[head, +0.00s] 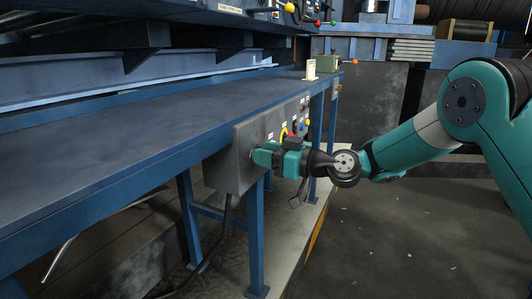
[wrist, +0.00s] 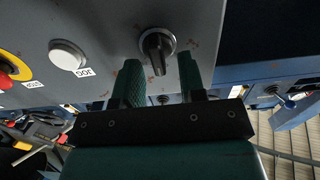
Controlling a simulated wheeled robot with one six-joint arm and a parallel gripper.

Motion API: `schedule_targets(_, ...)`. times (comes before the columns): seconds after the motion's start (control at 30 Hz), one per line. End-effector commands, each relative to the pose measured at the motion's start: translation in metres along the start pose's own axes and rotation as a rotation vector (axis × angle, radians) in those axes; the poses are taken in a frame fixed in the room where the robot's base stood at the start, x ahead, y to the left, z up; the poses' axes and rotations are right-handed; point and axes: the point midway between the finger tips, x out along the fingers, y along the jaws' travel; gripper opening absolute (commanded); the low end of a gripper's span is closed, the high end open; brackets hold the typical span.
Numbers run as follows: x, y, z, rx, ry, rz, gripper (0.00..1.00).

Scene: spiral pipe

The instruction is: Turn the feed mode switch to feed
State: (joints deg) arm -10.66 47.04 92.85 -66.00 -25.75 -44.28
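A black rotary switch (wrist: 157,48) with a pale ring sits on the grey control panel (wrist: 105,18); its handle points roughly down in the wrist view. It is the likely feed mode switch, but no label for it can be read. My gripper (wrist: 160,78) is open, with one green finger on each side of the switch's lower end; I cannot tell whether they touch it. In the head view my gripper (head: 258,157) is at the left part of the panel (head: 224,172) and hides the switch.
A white button (wrist: 67,55) labelled JOG and a red stop button (wrist: 5,80) on yellow lie left of the switch in the wrist view. The panel hangs on the front of a long blue bench (head: 130,140). Open floor (head: 400,240) lies right of it.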

Motion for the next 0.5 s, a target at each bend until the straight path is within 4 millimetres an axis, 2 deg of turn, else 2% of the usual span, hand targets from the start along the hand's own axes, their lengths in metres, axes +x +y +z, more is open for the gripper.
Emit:
schedule_targets(0.3, 0.003, 0.0, -0.0002, -0.001, 0.0, 0.0, 0.37)
schedule_targets(0.43, 0.0028, 0.0001, -0.0002, -0.001, 0.0, 0.0, 0.07)
schedule_targets(0.5, 0.0026, 0.0001, -0.0002, -0.001, 0.0, 0.0, 0.07)
